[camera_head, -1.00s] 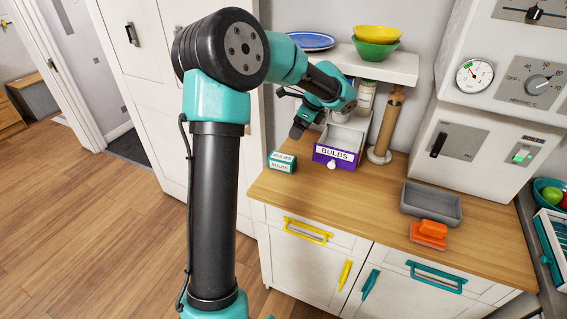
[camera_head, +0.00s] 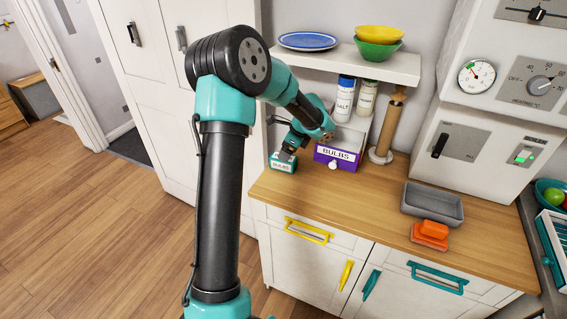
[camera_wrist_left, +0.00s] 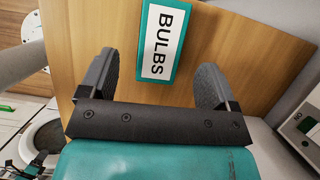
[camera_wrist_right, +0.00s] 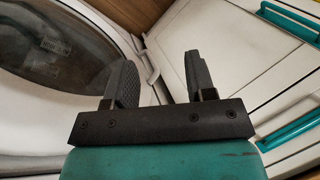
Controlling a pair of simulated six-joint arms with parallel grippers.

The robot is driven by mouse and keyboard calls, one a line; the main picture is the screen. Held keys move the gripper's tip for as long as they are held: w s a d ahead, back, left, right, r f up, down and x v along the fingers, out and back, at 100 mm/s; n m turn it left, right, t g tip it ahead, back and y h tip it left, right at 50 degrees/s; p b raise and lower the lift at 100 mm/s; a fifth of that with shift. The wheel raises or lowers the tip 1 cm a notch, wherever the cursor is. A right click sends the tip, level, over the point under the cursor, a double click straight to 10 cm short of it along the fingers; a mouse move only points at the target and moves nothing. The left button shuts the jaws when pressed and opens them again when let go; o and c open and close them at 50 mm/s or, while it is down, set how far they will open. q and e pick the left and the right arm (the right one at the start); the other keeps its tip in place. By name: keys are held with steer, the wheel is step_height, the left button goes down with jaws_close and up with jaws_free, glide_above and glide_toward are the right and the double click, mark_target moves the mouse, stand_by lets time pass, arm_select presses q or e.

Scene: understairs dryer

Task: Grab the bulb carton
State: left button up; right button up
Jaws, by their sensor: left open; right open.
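The bulb carton is a small teal box with a white "BULBS" label. It stands at the left end of the wooden counter (camera_head: 350,200), and the carton (camera_head: 283,167) is partly covered from above by my left gripper (camera_head: 287,154). In the left wrist view the carton (camera_wrist_left: 163,42) lies ahead of and between the two fingers of my left gripper (camera_wrist_left: 157,68), with space on both sides. That gripper is open and empty. My right gripper (camera_wrist_right: 160,68) is open and empty in the right wrist view and is not seen in the head view.
A purple bin (camera_head: 337,158) labelled "BULBS" stands just right of the carton. Behind are a salt jar (camera_head: 345,98) and a wooden roll holder (camera_head: 388,128), under a shelf (camera_head: 345,62) with dishes. A grey tray (camera_head: 432,204) and an orange item (camera_head: 431,234) sit farther right.

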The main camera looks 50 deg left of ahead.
mark_target(290, 167)
arm_select(q)
steer(key=x, duration=0.5)
steer(key=shift+f, duration=0.1)
steer(key=shift+f, duration=0.3)
stand_by(1.0)
steer(key=c, duration=1)
